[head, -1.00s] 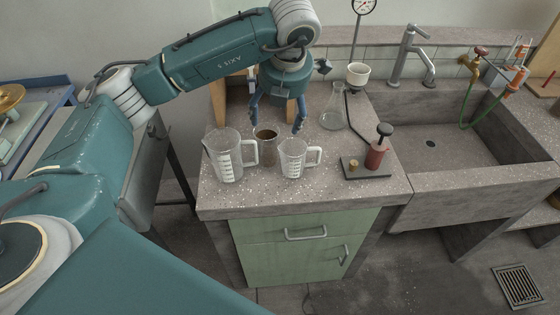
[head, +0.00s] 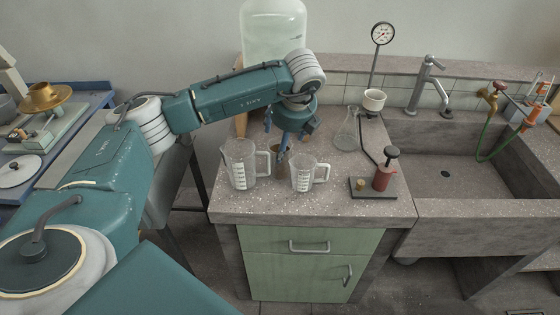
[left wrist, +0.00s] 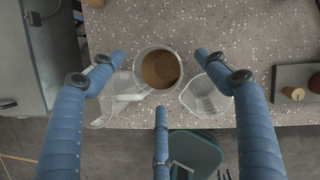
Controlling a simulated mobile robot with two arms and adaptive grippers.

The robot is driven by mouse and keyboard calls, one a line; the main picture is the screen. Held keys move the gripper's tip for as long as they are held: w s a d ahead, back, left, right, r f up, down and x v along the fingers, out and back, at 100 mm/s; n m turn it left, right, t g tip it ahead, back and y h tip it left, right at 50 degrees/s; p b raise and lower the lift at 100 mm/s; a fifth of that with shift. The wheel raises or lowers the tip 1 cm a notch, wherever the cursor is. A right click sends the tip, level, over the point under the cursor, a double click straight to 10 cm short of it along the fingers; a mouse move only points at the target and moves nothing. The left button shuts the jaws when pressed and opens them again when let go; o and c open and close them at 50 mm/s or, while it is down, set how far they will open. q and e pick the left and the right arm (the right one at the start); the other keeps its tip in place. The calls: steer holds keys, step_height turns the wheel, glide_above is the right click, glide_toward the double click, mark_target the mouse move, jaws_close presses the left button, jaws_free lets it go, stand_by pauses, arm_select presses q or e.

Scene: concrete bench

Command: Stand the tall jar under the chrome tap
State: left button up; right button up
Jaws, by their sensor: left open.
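A clear jar with brown contents (head: 275,148) stands upright on the speckled bench (head: 340,200) between two clear measuring jugs, the larger one (head: 240,165) at left and the smaller one (head: 304,174) at right. My left gripper (head: 285,140) is open above the jar and partly hides it in the head view. In the left wrist view the jar's round mouth (left wrist: 158,70) lies between the spread blue fingers, with no clear grip on it. The chrome tap (head: 424,83) rises behind the stone sink (head: 470,160) at right. My right gripper is not in view.
A conical flask (head: 346,135), a gauge stand with a white cup (head: 373,101), and a red hand pump on a dark base (head: 384,175) stand between the jar and the sink. A large glass bottle (head: 273,32) is behind.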

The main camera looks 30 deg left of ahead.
arm_select(q)
steer(key=p+x, duration=0.1)
steer(key=x, duration=0.4)
steer(key=shift+s+f+p, duration=0.15)
steer(key=shift+s+p, duration=0.05)
steer(key=shift+p, duration=0.15)
steer(key=c, duration=1.7)
steer(key=shift+c, duration=0.2)
